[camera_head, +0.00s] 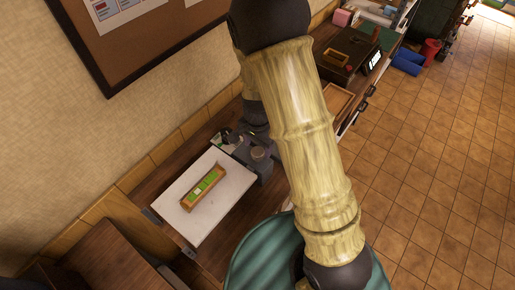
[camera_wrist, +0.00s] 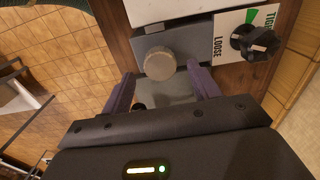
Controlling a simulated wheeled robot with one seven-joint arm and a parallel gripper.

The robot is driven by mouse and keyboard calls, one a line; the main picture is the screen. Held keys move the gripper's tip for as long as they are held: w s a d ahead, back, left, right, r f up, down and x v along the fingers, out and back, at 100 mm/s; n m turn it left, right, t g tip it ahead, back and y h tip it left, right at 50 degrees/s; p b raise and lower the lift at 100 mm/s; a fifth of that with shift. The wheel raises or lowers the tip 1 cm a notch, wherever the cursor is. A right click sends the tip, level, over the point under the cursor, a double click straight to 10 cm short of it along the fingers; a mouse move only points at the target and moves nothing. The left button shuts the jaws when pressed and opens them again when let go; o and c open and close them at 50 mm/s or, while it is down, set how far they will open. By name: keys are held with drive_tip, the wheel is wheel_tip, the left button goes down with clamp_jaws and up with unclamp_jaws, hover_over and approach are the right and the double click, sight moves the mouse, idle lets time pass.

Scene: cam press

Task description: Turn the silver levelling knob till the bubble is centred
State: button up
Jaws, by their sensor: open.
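The silver levelling knob (camera_wrist: 160,66) is a round, ridged disc on a grey block in the wrist view. My gripper (camera_wrist: 161,74) is open, with its purple fingers spread to the left and right of the knob. I see gaps between the fingertips and the knob; how deep the fingers reach is hard to tell. In the head view a wooden spirit level (camera_head: 203,188) with a green vial lies on a white plate (camera_head: 228,205). The bubble is too small to make out there. My arm covers part of the fixture beside the plate.
A black knob (camera_wrist: 255,42) with a pointer sits on a card marked LOOSE and TIGHT, right of the silver knob. A wooden bench carries the plate. Farther back along the bench are a wooden tray (camera_head: 338,103) and a dark box. Tiled floor lies open to the right.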

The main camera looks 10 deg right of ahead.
sight(257, 151)
drive_tip(key=shift+f, duration=1.5)
drive_tip(key=shift+c, duration=0.4)
drive_tip(key=c, duration=0.9)
